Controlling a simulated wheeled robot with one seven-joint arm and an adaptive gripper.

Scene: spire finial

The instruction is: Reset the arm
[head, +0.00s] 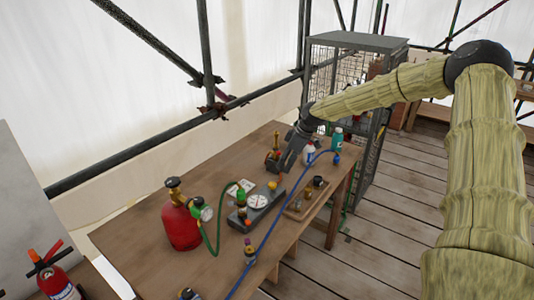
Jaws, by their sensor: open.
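My arm (365,95), in a pale ribbed sleeve, reaches from the right side of the head view over the far end of the wooden workbench (135,245). My gripper (282,166) is dark and points down and to the left at the bench's far part. It is open, and I see nothing held in it. Its fingertips are small and partly blend with the dark items around them. I cannot tell whether they touch anything.
On the bench are a red gas cylinder (180,225), a grey gauge box (258,207), a blue hose (268,235), a wooden tray (298,213) and a teal bottle (337,138). A wire cage (370,130) stands behind. A fire extinguisher (55,280) is front left. Plank floor (405,200) is clear.

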